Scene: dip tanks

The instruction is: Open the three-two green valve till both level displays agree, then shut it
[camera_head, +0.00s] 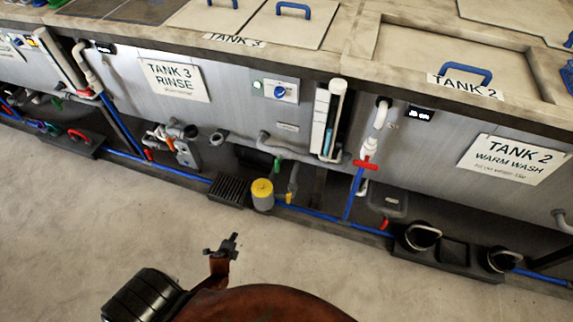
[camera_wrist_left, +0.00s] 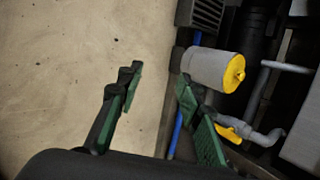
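A small green handle (camera_head: 277,165) shows on the pipes under the gap between Tank 3 and Tank 2, partly among dark pipework. A dark level display (camera_head: 105,48) sits on the Tank 3 front and another level display (camera_head: 419,113) on the Tank 2 front; their digits are too small to read. My left gripper (camera_head: 222,246) is over the floor in front of the yellow-capped canister. In the left wrist view its green-padded fingers (camera_wrist_left: 158,85) are apart with nothing between them. The green handle is not clearly visible there. My right gripper is not in view.
The grey yellow-capped canister (camera_head: 262,195) stands before the pipes, close to the right finger in the left wrist view (camera_wrist_left: 215,70). A yellow-handled valve (camera_wrist_left: 235,130) is behind it. A red valve (camera_head: 366,163) and dark grate (camera_head: 230,190) flank the area. Open floor (camera_head: 80,220) lies in front.

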